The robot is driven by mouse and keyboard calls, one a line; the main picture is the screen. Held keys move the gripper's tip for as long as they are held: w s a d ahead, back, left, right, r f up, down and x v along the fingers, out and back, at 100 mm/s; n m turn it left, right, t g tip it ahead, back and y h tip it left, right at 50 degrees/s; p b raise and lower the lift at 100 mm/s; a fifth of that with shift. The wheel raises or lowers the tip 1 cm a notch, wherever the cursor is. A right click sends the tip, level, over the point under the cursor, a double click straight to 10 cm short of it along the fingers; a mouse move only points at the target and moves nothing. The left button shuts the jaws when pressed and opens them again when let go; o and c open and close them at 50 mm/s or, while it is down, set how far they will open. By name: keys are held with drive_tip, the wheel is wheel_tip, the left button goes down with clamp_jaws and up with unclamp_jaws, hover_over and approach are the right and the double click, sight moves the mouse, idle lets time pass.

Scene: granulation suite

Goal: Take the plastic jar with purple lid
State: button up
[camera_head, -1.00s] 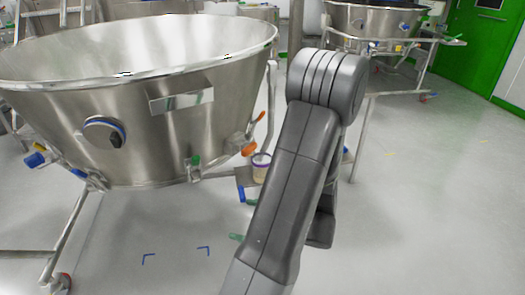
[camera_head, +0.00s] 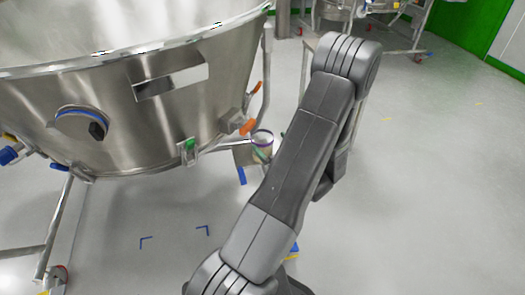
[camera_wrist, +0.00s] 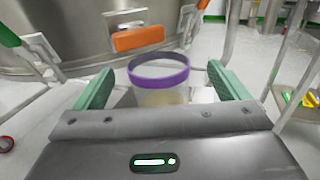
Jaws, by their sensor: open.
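The plastic jar (camera_head: 263,152) stands on a small metal shelf beside the big steel bowl, partly hidden by my arm. In the wrist view the jar (camera_wrist: 160,98) is clear with pale contents low down, and a purple ring runs around its top. My gripper (camera_wrist: 160,70) is open, with one green finger on each side of the jar. Gaps show between the jar and both fingers. The jar's bottom is hidden behind the gripper body. In the head view my gripper is mostly hidden by my arm.
The large steel bowl (camera_head: 150,110) on its frame fills the left, close to the jar. An orange handle (camera_wrist: 138,39) is just behind the jar. A steel post (camera_wrist: 228,35) stands to the right. Open floor (camera_head: 430,190) lies to the right.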

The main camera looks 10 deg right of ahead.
sight(263, 137)
drive_tip(key=shift+f+b+x, duration=0.2)
drive_tip(key=shift+b+x, duration=0.3)
drive_tip(key=shift+x, duration=0.95)
drive_tip(key=shift+f+b+x, duration=0.25)
drive_tip(key=shift+b+x, duration=0.2)
drive_tip(key=shift+x, duration=1.05)
drive_tip(key=shift+s+a, duration=0.1)
drive_tip(key=c, duration=1.4)
